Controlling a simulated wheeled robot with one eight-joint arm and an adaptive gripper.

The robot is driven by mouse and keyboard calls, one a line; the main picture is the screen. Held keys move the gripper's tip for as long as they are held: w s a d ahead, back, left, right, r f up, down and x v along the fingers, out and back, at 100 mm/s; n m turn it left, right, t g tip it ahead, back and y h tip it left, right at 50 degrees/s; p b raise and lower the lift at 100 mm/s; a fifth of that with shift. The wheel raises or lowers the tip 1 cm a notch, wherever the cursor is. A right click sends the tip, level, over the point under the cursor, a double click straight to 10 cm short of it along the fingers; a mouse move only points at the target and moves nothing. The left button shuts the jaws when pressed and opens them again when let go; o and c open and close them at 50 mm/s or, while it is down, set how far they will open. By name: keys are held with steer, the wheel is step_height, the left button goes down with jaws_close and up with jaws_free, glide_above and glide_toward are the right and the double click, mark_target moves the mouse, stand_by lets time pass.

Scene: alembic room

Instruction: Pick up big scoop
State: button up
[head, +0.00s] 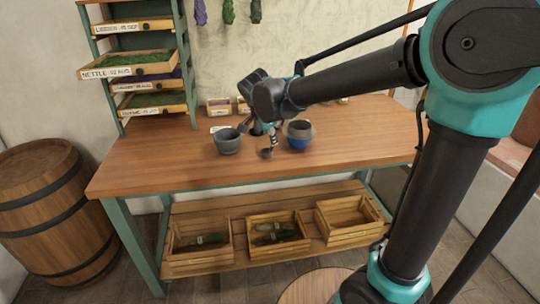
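A small dark scoop-like piece (267,153) shows on or just above the wooden table top (180,168), between two bowls. I cannot tell for sure that it is the big scoop. My gripper (260,132) points down at the table right above and behind this piece, between the bowls. Its fingers are small and partly hidden by my arm, so I cannot tell whether they are open or shut, or whether they touch the piece.
A grey bowl (228,142) stands close on the left of my gripper and a blue-grey bowl (299,135) close on the right. A labelled drawer rack (128,68) stands at the back left. Wooden crates (277,235) sit on the lower shelf. The table's left front is clear.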

mark_target(272, 147)
steer(key=shift+a+x, duration=0.15)
steer(key=shift+x, duration=2.7)
steer(key=shift+a+x, duration=0.1)
steer(key=shift+x, duration=2.7)
steer(key=shift+w, duration=0.1)
steer(key=shift+c, duration=0.6)
jaws_close()
